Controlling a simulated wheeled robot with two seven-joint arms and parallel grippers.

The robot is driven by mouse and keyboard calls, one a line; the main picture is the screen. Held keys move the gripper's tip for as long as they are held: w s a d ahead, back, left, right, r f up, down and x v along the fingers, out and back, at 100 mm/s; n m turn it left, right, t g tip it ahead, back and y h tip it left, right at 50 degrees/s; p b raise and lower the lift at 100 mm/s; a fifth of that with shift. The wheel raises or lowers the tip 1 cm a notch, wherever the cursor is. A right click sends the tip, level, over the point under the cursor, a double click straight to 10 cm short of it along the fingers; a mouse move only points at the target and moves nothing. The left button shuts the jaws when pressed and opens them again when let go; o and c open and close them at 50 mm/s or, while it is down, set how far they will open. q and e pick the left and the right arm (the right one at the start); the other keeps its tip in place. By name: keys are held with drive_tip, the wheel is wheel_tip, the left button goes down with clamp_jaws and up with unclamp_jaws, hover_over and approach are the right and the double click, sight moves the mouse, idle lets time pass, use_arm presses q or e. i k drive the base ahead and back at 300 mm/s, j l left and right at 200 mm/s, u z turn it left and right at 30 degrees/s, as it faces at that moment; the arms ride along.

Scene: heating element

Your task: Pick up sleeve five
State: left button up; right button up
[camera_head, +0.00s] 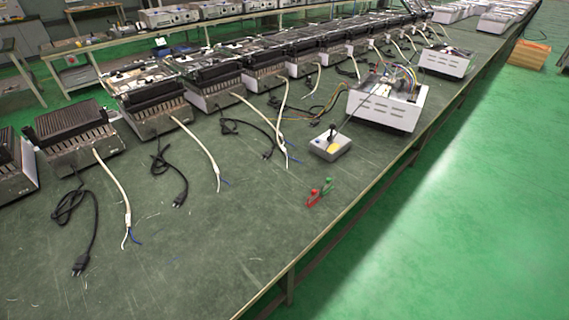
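Several white cable sleeves run forward from a row of heating units on a long green table. The nearest sleeve (113,187) is at the left, with blue and white wire ends showing. Another sleeve (203,150) lies to its right, and a longer one (265,120) ends near the table's middle. Farther sleeves (285,93) and (317,78) look smaller, and one more sleeve (354,66) is near the white box. No number is visible on any sleeve, so I cannot tell which is five. Neither of my grippers is in view.
Black plug cords (173,178) lie between the sleeves. A grey switch box (330,146), red and green clips (319,192) and an open white wired box (388,102) stand toward the right edge. The table's front (200,260) is mostly clear.

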sight(283, 151)
drive_tip(key=i+l, duration=0.15)
drive_tip(key=l, duration=0.25)
drive_tip(key=i+l, duration=0.2)
drive_tip(key=l, duration=0.15)
drive_tip(key=i+l+u, duration=0.1)
drive_tip(key=l, duration=0.3)
drive_tip(key=i+l, duration=0.2)
drive_tip(key=l, duration=0.15)
drive_tip(key=i+l, duration=0.15)
drive_tip(key=l, duration=0.25)
drive_tip(key=i+l+u, duration=0.1)
drive_tip(key=l, duration=0.3)
drive_tip(key=i, duration=0.1)
